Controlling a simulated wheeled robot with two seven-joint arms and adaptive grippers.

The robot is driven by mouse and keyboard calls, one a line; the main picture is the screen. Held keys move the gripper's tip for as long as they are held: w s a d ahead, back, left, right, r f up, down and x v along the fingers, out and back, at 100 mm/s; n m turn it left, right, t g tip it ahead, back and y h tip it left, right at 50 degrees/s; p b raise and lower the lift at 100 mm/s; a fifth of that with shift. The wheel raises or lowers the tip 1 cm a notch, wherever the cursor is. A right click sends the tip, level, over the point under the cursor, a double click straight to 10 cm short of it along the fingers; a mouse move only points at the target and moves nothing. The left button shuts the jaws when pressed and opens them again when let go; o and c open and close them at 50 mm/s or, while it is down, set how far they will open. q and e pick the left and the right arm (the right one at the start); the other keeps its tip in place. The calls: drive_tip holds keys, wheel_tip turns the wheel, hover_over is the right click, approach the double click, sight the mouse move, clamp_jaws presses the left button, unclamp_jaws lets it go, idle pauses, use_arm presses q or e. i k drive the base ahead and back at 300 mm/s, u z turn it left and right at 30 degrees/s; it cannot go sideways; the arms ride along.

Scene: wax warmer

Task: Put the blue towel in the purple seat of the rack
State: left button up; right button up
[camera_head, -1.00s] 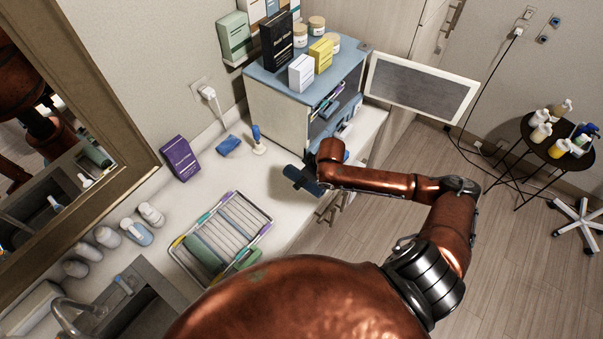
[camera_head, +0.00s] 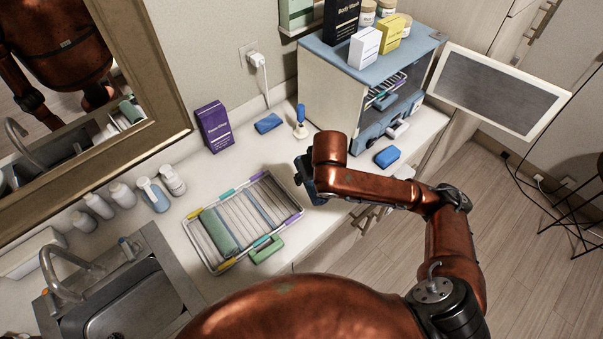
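The wire rack (camera_head: 247,225) lies on the counter with coloured clips along its edges. Its purple clip (camera_head: 293,218) marks the right-end seat, which looks empty. One blue folded towel (camera_head: 269,123) lies on the counter behind the rack. Another blue folded towel (camera_head: 387,157) lies before the cabinet. My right gripper (camera_head: 306,183) is above the counter just right of the rack. It looks dark, its fingertips are largely hidden, and its grip is unclear. My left gripper is out of view.
A green folded towel (camera_head: 267,250) lies at the rack's front edge. A purple box (camera_head: 214,127) and a blue-handled stamp (camera_head: 300,122) stand behind. The blue-topped cabinet (camera_head: 365,85) stands right, the sink (camera_head: 115,295) front left. Several bottles (camera_head: 122,195) line the left.

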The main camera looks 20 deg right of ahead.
sight(266, 205)
drive_tip(key=k, duration=0.5)
drive_tip(key=z, duration=1.8)
drive_tip(key=k, duration=1.45)
drive_tip(key=u, duration=2)
drive_tip(key=i, duration=0.95)
